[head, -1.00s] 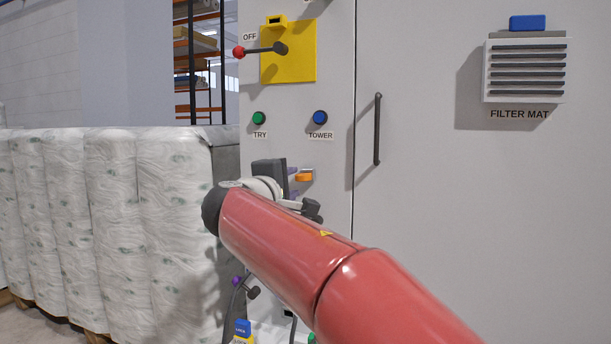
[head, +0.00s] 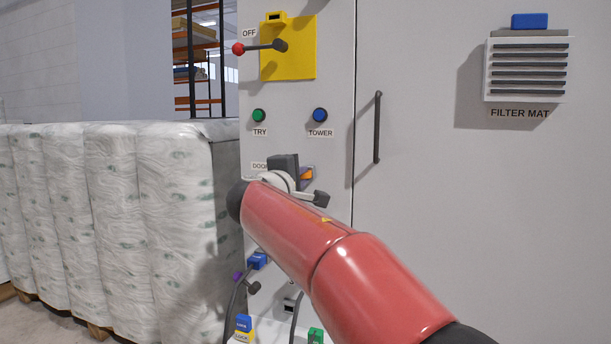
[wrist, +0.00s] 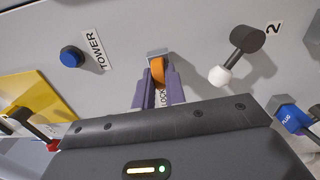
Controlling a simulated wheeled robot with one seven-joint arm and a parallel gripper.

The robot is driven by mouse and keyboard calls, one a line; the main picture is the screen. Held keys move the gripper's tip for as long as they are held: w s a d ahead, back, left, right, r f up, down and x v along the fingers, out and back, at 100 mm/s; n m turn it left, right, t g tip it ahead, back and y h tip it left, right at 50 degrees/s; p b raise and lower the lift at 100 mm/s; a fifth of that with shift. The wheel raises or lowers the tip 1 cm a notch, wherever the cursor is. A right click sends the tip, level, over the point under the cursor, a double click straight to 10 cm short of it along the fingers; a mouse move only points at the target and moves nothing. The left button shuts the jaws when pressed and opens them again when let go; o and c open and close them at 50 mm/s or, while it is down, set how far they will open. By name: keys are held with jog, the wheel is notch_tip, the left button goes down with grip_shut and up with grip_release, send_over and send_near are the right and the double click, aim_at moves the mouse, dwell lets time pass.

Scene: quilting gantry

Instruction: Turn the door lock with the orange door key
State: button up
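The orange door key (head: 306,174) is at the door lock on the grey cabinet front, below the blue TOWER button. In the wrist view the key (wrist: 158,69) stands at the grey metal lock (wrist: 157,53), its bow between my two purple fingers. My gripper (wrist: 161,80) appears shut on the key, one finger on each side. In the head view my gripper (head: 304,180) is mostly hidden behind its dark body and my red arm. The key looks tilted there. A DOOR label (head: 260,166) shows partly beside the gripper.
The green TRY button (head: 259,116) and blue TOWER button (head: 320,116) are above. A yellow switch plate (head: 288,50) has a red-tipped lever at OFF. A black door handle (head: 377,128) is to the right. Wrapped rolls (head: 110,210) stand left.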

grip_shut()
jog(key=shift+n+p, duration=1.45)
jog(key=shift+n, duration=0.45)
jog(key=shift+n+p, duration=1.6)
jog(key=shift+n, duration=0.3)
